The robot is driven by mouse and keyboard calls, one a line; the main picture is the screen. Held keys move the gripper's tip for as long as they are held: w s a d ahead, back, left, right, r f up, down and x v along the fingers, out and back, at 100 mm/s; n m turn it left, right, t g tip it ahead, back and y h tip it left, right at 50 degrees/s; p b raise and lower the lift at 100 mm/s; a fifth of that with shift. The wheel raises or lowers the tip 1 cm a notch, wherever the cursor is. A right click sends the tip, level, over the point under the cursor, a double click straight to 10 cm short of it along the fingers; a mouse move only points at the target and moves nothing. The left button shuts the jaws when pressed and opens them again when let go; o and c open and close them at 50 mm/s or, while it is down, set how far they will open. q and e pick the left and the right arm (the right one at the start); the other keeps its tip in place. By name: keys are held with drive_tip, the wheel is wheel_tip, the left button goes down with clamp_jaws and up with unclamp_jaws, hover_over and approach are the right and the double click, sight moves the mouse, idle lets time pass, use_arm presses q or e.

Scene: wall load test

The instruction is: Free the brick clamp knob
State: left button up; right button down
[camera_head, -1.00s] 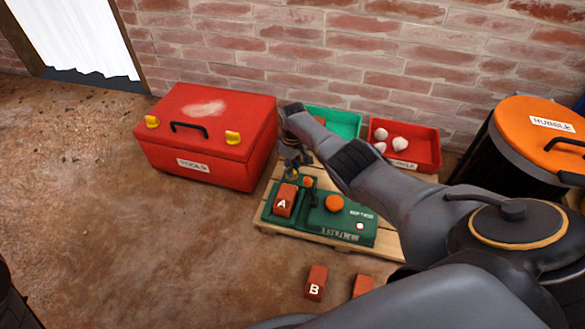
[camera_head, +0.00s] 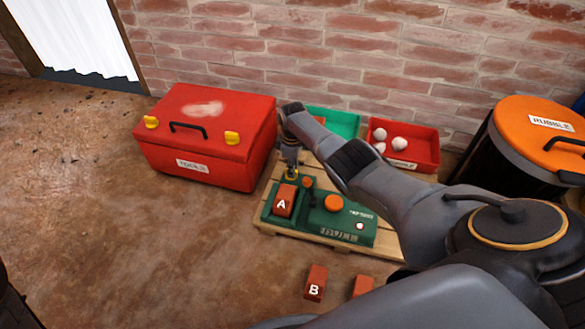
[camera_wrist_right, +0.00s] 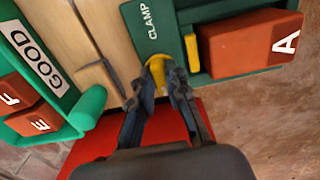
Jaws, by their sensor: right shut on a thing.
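The green test machine (camera_head: 312,222) stands on a wooden pallet. Brick A (camera_head: 284,201), red-brown, lies in its left-hand slot; it also shows in the right wrist view (camera_wrist_right: 245,45). The yellow clamp knob (camera_wrist_right: 157,66) stands beside the "CLAMP" lettering, near one end of brick A. My right gripper (camera_wrist_right: 164,80) is shut on the knob, with its fingers on either side of it. In the head view my right gripper (camera_head: 291,170) is small and at the back left corner of the machine. My left gripper is not in view.
A red toolbox (camera_head: 207,138) stands left of the pallet (camera_head: 270,232). A green tray (camera_head: 335,119) marked GOOD and a red tray (camera_head: 428,143) with white lumps are behind. Brick B (camera_head: 316,283) and another brick (camera_head: 362,286) lie in front. An orange-lidded bin (camera_head: 515,120) is at right.

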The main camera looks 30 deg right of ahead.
drive_tip(key=c, duration=1.3)
unclamp_jaws()
wheel_tip(320, 180, up, 12)
drive_tip(key=shift+f, duration=0.1)
